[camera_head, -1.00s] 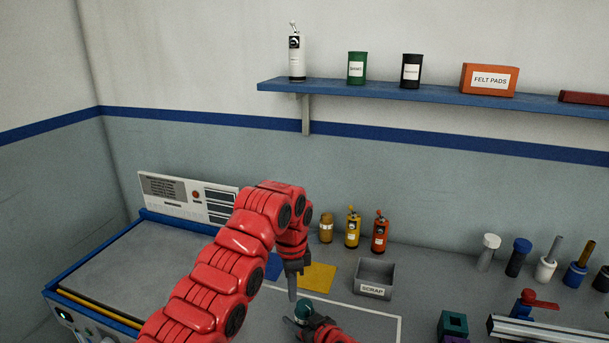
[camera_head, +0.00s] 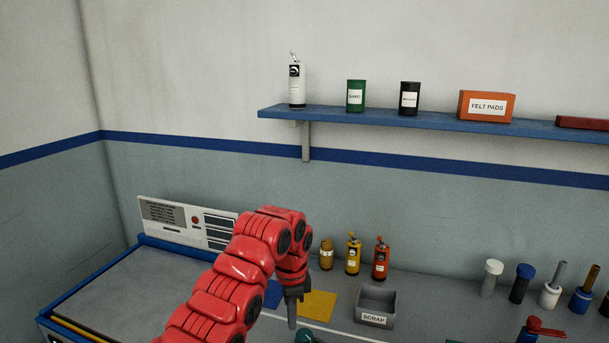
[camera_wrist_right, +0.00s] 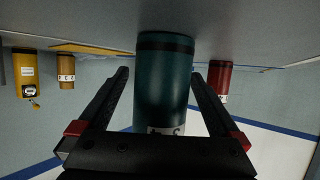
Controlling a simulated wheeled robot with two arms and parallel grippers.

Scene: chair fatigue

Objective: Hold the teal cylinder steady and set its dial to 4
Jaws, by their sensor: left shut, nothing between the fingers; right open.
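The teal cylinder (camera_head: 308,336) shows only as a small dark top at the bottom edge of the head view. In the right wrist view the teal cylinder (camera_wrist_right: 163,85) stands large between the fingers, with a dark band at one end and a partly hidden white label with markings at the other. My right gripper (camera_wrist_right: 160,76) is open around it, a finger on each side; the left-hand finger looks apart from it. My left gripper (camera_head: 291,315) is shut and empty, pointing down just above and left of the cylinder in the picture. The dial setting cannot be read.
A grey SCRAP bin (camera_head: 375,303) stands right of my left gripper, with a yellow mat (camera_head: 318,306) beside it. Amber (camera_head: 326,255), yellow (camera_head: 353,256) and red (camera_head: 380,260) containers stand behind. A blue shelf (camera_head: 420,119) hangs above.

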